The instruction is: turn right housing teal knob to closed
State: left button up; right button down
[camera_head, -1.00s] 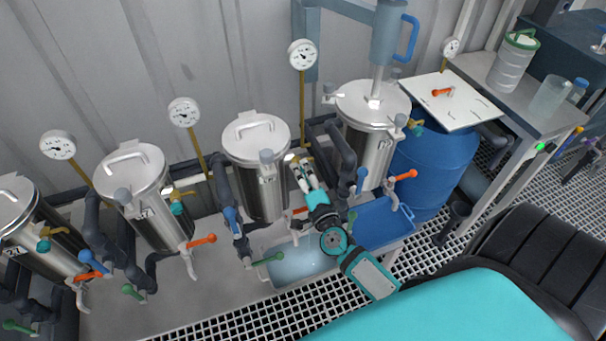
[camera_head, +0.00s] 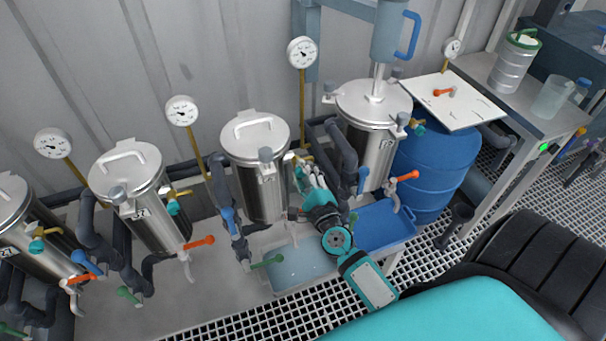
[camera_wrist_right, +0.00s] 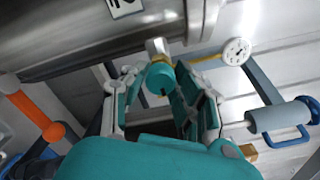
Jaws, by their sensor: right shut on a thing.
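The steel housing (camera_head: 262,195) near the middle has a brass valve with a teal knob at its upper right side. In the right wrist view the teal knob (camera_wrist_right: 160,77) sits between my finger pads, below its pale metal valve fitting (camera_wrist_right: 156,47). My right gripper (camera_head: 303,172) reaches up to this housing from the lower right and is shut on the teal knob. In the head view the fingers mostly hide the knob, so its exact angle is hard to read. My left gripper is not in view.
More steel housings with teal knobs (camera_head: 173,208) stand left, and another (camera_head: 366,150) stands right. Dark pipes with blue, orange (camera_head: 199,243) and green (camera_head: 268,261) levers crowd the space below. A blue barrel (camera_head: 432,170) and a blue tray (camera_head: 384,229) are on the right.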

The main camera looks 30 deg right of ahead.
jog(key=shift+m, duration=0.3)
jog(key=c, duration=1)
grip_release()
jog(key=v, duration=1.2)
jog(key=shift+s+f, duration=0.1)
jog(key=shift+d, duration=0.1)
